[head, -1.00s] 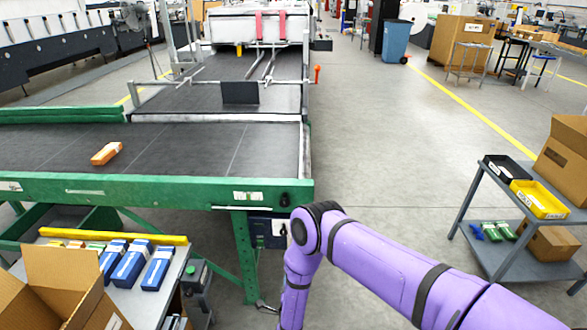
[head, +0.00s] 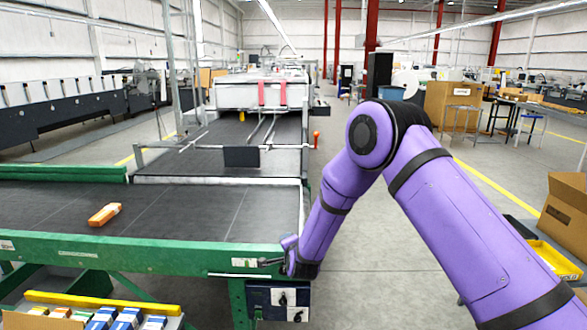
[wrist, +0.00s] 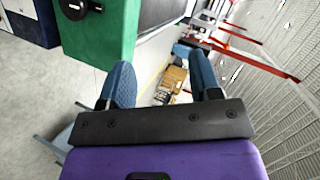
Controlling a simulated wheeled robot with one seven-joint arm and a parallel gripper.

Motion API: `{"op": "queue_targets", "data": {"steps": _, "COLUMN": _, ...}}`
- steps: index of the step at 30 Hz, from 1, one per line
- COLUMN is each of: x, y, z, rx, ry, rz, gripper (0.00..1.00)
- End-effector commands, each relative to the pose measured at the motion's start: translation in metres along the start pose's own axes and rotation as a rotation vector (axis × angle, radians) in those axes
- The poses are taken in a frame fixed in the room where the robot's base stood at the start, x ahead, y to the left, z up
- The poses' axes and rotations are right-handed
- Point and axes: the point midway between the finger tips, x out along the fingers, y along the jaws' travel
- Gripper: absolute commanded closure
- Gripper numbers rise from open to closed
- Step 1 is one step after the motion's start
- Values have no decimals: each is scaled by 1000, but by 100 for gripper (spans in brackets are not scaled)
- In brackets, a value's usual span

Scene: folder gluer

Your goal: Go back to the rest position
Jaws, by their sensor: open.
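My purple arm (head: 450,215) is bent up high on the right of the head view, with its forearm hanging down and to the left. My gripper (head: 272,262) shows small at the lower end, in front of the right end of the green conveyor frame (head: 150,252). In the wrist view my gripper (wrist: 166,82) has its two blue fingers apart with nothing between them. The green frame's end (wrist: 98,35) is at upper left there, beyond the fingers. I cannot tell how close the gripper is to the frame.
An orange carton (head: 105,214) lies on the dark conveyor belt (head: 190,205). Several blue cartons (head: 125,318) sit by a yellow bar (head: 95,302) at lower left. A yellow tray (head: 555,260) and a cardboard box (head: 568,210) are at right. Grey floor (head: 365,240) is open right of the conveyor.

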Motion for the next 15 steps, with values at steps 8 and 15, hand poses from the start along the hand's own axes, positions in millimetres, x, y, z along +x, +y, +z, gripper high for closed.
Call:
{"op": "queue_targets", "data": {"steps": 8, "x": -51, "y": -78, "z": -65, "rx": -151, "ry": -68, "rz": 58, "gripper": 42}}
{"op": "queue_targets", "data": {"steps": 15, "x": -111, "y": -125, "z": -115, "rx": -293, "ry": -126, "rz": 115, "gripper": 42}}
